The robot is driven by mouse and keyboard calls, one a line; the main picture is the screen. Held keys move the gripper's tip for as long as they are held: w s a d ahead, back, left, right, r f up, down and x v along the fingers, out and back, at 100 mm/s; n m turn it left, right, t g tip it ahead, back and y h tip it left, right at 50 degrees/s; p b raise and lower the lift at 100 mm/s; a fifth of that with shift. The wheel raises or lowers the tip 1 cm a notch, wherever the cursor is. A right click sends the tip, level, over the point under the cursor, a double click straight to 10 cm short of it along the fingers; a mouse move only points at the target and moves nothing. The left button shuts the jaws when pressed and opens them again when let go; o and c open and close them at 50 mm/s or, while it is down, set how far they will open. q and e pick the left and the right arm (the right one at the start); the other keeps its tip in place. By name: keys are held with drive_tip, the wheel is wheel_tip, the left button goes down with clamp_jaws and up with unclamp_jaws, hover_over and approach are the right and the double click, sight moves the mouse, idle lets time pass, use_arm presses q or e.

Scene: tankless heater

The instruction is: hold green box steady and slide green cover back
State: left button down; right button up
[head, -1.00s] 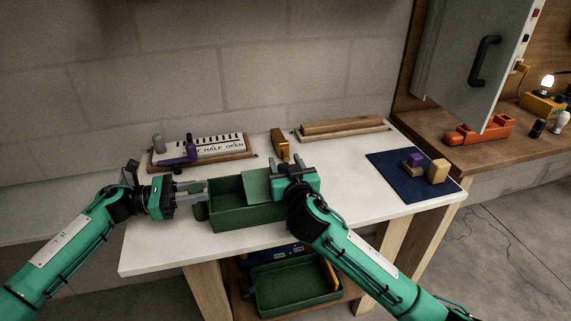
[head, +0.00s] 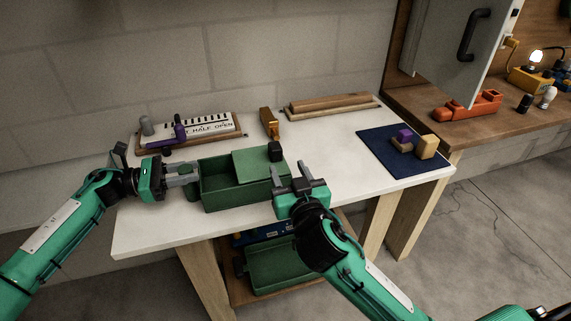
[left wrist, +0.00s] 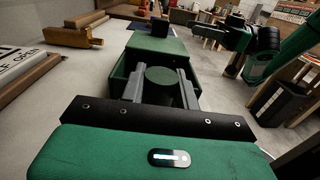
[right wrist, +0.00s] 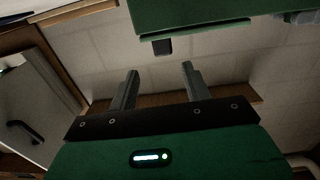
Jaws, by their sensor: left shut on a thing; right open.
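The green box (head: 222,198) stands on the white table, its left part uncovered. The green cover (head: 258,165) lies over its right part, with a dark knob (head: 276,151) near the right end. My left gripper (head: 190,179) is shut on the round green grip at the box's left end; the left wrist view shows this grip (left wrist: 161,88) between the fingers. My right gripper (head: 298,179) is open and empty, by the box's front right corner, apart from the knob. In the right wrist view, the knob (right wrist: 162,47) shows beyond the open fingers.
Behind the box are a lettered board (head: 205,133) with a purple lever, an orange-brown piece (head: 269,123) and a wooden bar (head: 330,103). A blue mat (head: 385,158) with small blocks lies right. A green tray (head: 285,270) sits on the shelf below.

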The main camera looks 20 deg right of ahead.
use_arm(q)
drive_tip(key=shift+f, duration=0.1)
idle(0.3)
drive_tip(key=c, duration=1)
unclamp_jaws()
drive_tip(key=shift+o, duration=0.2)
drive_tip(key=a, duration=1.2)
drive_tip(key=shift+w, duration=0.15)
